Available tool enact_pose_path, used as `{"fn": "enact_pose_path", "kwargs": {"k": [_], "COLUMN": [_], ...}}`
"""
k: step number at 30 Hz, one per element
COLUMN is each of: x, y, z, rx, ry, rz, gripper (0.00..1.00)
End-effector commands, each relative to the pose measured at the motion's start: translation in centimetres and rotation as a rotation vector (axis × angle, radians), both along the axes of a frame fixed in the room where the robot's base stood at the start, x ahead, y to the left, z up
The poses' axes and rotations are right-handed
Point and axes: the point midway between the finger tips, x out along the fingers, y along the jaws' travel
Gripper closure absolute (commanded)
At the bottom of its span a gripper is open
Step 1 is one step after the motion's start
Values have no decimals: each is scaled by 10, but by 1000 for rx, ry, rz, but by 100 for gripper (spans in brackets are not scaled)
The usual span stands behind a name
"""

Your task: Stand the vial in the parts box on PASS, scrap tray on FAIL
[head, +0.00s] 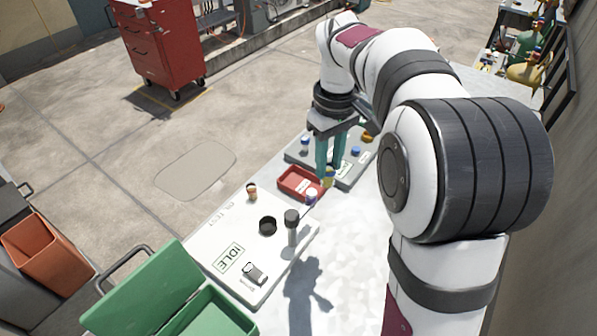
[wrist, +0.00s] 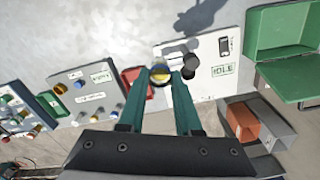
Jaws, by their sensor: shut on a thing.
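My gripper (head: 328,168) has teal fingers shut on the vial (head: 329,181), which shows yellow. In the wrist view the vial (wrist: 159,78) sits between the fingertips. A white and blue piece (head: 312,195) shows just below it; I cannot tell whether it belongs to the vial. The small red tray (head: 287,186) lies just left of the gripper. The white tester (head: 225,242) has a display (head: 231,257) reading IDLE, a black round port (head: 268,226) and a post with a dark knob (head: 291,216). The green box (head: 151,292) stands at the lower left, lid open; its inside is partly cut off.
A grey panel (head: 349,178) with several coloured knobs lies behind the red tray. A small orange-brown piece (head: 252,192) stands at the tester's far edge. An orange bin (head: 45,250) stands at the left. The pale bench top right of the tester is clear.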

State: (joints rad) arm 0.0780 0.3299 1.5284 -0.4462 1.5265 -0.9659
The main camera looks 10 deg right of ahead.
Motion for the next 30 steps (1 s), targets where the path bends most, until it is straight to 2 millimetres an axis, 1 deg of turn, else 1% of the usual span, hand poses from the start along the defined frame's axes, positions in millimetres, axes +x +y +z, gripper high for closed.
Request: {"fn": "enact_pose_path", "kwargs": {"k": [5, 8, 12, 15, 18, 19, 21, 23, 27, 30], "x": [27, 45, 68, 82, 90, 92, 98, 106, 132, 147], "y": [-22, -38, -64, -83, -97, -98, -95, -83, -45, -23], "z": [-21, -38, -67, -89, -104, -107, -115, -125, -152, -168], "rx": [0, 2, 3, 3, 2, 1, 2, 3, 2, 2], "ry": [2, 3, 1, 0, -1, -2, -1, -1, -1, -1], "rz": [224, 389, 645, 827, 957, 981, 1015, 1024, 1024, 1022], "gripper": [100, 100, 100, 100, 100, 100, 100, 100, 100, 100]}}
